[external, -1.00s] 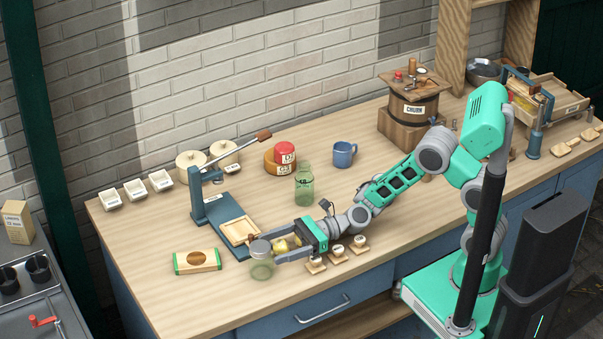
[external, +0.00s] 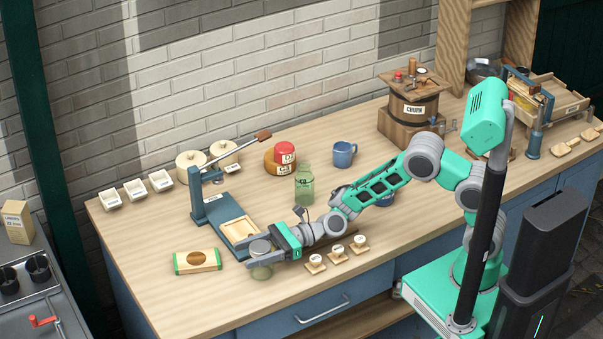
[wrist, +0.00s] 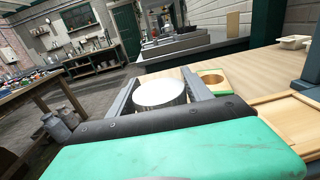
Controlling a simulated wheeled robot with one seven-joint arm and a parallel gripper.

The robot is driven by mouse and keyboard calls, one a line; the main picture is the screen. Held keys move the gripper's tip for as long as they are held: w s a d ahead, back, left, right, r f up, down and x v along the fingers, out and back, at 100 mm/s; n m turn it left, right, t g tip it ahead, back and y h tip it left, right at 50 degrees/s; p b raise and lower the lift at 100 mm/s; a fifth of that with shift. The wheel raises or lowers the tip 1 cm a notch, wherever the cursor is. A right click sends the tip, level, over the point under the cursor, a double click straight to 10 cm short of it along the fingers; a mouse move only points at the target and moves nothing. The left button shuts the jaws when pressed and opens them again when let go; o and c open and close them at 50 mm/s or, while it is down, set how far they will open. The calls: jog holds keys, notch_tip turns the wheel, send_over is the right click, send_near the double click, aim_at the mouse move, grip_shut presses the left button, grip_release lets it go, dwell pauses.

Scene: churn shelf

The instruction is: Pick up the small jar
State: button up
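The small jar (external: 262,270) is clear greenish glass with a grey lid, upright near the front edge of the workbench. My gripper (external: 257,252) is low at the bench, with its fingers on either side of the jar's upper part. In the wrist view, the pale round lid (wrist: 160,92) lies between the two fingers (wrist: 158,88). A slim gap seems to show beside the right finger, so the fingers look open around the jar. Contact on the far side is hidden.
A green-ended wooden block (external: 197,261) lies left of the jar. A blue lever press (external: 225,215) stands behind it. A taller green bottle (external: 304,187) is behind my wrist. Several small stamp-like pieces (external: 337,253) sit just right of my gripper, near the front edge.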

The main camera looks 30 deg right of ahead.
jog(key=c, duration=1.2)
jog(key=shift+r, duration=0.1)
